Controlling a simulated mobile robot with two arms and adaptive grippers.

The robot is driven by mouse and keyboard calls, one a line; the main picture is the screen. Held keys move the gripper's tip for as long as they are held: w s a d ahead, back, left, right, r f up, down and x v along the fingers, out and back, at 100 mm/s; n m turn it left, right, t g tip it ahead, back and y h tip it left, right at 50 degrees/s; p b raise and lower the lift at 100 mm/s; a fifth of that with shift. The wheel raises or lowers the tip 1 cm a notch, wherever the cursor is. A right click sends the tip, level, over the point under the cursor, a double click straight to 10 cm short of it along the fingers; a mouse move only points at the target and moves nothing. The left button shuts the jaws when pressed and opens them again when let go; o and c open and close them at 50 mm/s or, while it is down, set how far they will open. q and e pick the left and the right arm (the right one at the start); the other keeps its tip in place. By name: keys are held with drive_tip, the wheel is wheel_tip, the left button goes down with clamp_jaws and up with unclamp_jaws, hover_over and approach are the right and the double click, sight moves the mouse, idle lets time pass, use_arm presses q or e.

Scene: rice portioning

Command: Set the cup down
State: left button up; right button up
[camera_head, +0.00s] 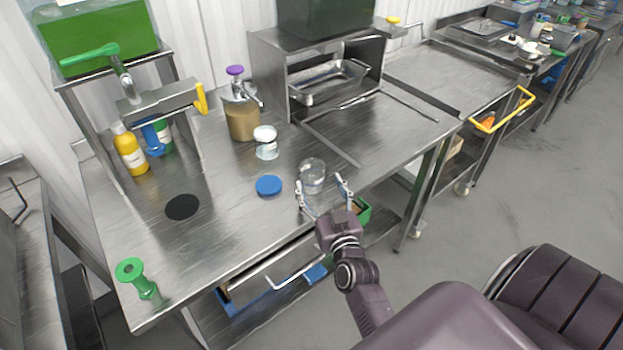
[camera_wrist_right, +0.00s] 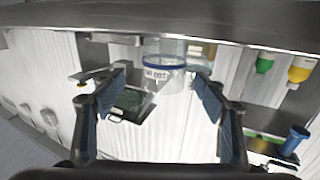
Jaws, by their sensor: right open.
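The clear cup (camera_head: 312,172) stands upright on the steel table (camera_head: 225,220) near its front edge. My right gripper (camera_head: 321,190) is open, with its two fingers spread on the near side of the cup. In the right wrist view the cup (camera_wrist_right: 165,62) shows ahead of and between the open fingertips (camera_wrist_right: 160,85), with a blue band and dark lettering. I see no finger clearly touching it. My left gripper is not in view.
A blue lid (camera_head: 269,185) lies left of the cup. A white-filled jar (camera_head: 266,148) and a brown dispenser with a purple top (camera_head: 241,115) stand behind. A green stand-like object (camera_head: 137,279) is at the left corner. An open drawer (camera_head: 270,270) juts out below the front edge.

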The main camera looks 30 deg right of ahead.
sight(315, 180)
drive_tip(key=shift+w+d+r, duration=0.1)
drive_tip(key=shift+w+d, duration=0.05)
drive_tip(key=shift+w, duration=0.3)
drive_tip(key=x, duration=0.1)
drive_tip(key=p+x, duration=0.1)
drive_tip(key=x, duration=0.1)
drive_tip(key=shift+w+a+r, duration=0.15)
drive_tip(key=shift+a+r, duration=0.05)
drive_tip(key=shift+a, duration=0.05)
drive_tip(key=shift+w+d+f+p, duration=0.1)
drive_tip(key=shift+w+p, duration=0.05)
drive_tip(key=shift+w, duration=0.2)
drive_tip(key=shift+w+d+f+p, duration=0.1)
drive_tip(key=shift+w+d+p, duration=0.05)
drive_tip(key=shift+w, duration=0.15)
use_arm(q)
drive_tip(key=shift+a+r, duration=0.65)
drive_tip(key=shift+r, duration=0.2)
use_arm(e)
drive_tip(key=shift+s, duration=0.1)
drive_tip(key=shift+c, duration=1.4)
drive_tip(key=c, duration=1)
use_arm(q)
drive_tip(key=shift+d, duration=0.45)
use_arm(e)
drive_tip(key=shift+o, duration=0.2)
drive_tip(key=shift+r, duration=0.1)
